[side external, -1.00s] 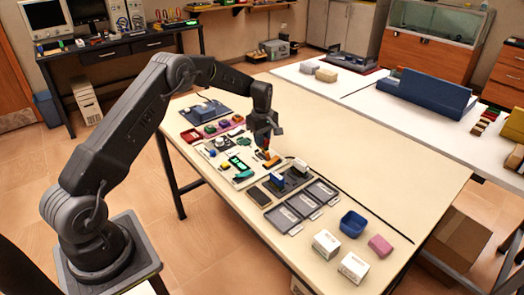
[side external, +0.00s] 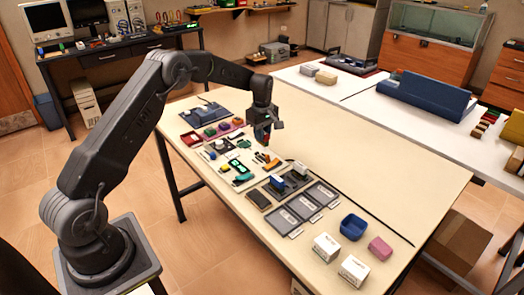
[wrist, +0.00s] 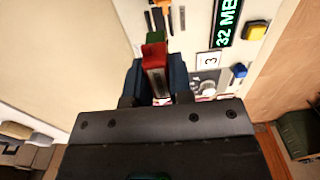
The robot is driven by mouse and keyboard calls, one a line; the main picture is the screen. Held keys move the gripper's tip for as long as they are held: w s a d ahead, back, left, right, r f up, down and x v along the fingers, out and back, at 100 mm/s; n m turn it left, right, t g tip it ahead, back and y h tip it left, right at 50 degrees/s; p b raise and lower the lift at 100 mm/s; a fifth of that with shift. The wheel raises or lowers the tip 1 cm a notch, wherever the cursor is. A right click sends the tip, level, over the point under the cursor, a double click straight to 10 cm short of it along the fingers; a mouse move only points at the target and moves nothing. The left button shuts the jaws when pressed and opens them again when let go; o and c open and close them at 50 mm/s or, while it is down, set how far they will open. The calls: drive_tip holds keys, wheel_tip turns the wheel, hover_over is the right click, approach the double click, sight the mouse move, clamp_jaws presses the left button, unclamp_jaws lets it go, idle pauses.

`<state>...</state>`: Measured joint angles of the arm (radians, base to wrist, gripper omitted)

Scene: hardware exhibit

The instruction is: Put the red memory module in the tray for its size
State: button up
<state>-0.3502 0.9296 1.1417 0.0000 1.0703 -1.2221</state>
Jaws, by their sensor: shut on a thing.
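The red memory module (wrist: 154,60) is between the dark blue fingers of my gripper (wrist: 156,82) in the wrist view, with a green part at its far end. My gripper (side external: 265,140) is shut on it and holds it above the pale exhibit board (side external: 228,172) in the side view, where the module is small and partly hidden. Three flat grey trays lie in a row on the table: a near one (side external: 282,219), a middle one (side external: 303,206) and a far one (side external: 323,192). Their labels are too small to read. A green-lit display (wrist: 228,22) reads "32 MB".
A dark stand with blue and white blocks (side external: 288,180) is between the board and the trays. A dark flat box (side external: 258,198) lies beside it. The table's right side is clear.

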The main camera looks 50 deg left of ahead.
drive_tip(key=s+d, duration=0.6)
drive_tip(key=d, duration=0.6)
drive_tip(key=s+d, duration=0.7)
drive_tip(key=d, duration=0.6)
drive_tip(key=shift+w+a+f, duration=0.1)
drive_tip(key=shift+a+f, duration=0.05)
drive_tip(key=shift+f, duration=2.75)
drive_tip(key=shift+f, duration=0.65)
drive_tip(key=o, duration=1.3)
drive_tip(key=shift+r, duration=0.1)
